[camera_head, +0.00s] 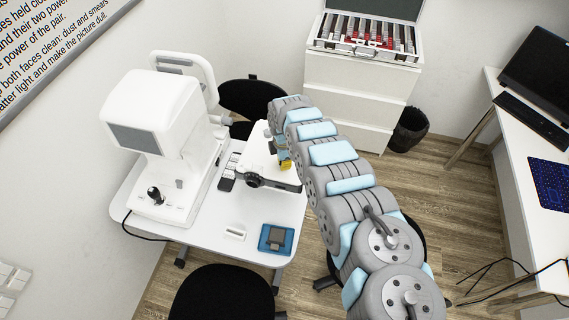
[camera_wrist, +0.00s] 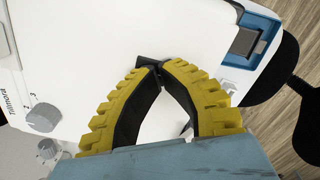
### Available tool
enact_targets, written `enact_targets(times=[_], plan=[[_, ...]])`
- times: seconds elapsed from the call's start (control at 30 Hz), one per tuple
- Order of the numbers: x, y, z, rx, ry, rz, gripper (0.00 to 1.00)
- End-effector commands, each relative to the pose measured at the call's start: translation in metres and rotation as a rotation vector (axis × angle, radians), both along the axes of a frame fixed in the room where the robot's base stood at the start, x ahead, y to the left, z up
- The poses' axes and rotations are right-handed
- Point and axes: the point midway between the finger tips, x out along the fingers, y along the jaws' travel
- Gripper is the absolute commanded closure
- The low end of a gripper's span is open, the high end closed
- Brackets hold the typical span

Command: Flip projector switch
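The projector (camera_head: 262,172) looks to be the white box with a dark round lens in front, on the white table in the head view. My gripper (camera_head: 285,163) shows as a small yellow patch at its right side. In the wrist view my gripper (camera_wrist: 158,66) has two ribbed yellow fingers with black inner faces. They bow outward and their tips come together, with a gap behind the tips. A small black part (camera_wrist: 147,62) shows at the tips; I cannot tell whether they touch it or what it is. I cannot make out the switch for certain.
A white eye instrument (camera_head: 160,125) stands left on the table (camera_head: 204,232). A blue tray (camera_head: 266,246) with a grey item lies at the front right; it shows in the wrist view (camera_wrist: 270,25) too. Grey knobs (camera_wrist: 43,117) are at the wrist view's left. Dark chairs stand around.

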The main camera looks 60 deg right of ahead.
Motion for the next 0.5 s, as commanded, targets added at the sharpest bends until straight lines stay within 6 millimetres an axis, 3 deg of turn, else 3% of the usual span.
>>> enact_targets(times=[0.5], plan=[[-0.0001, 0.0006, 0.0022, 0.001, 0.001, 0.001, 1.0]])
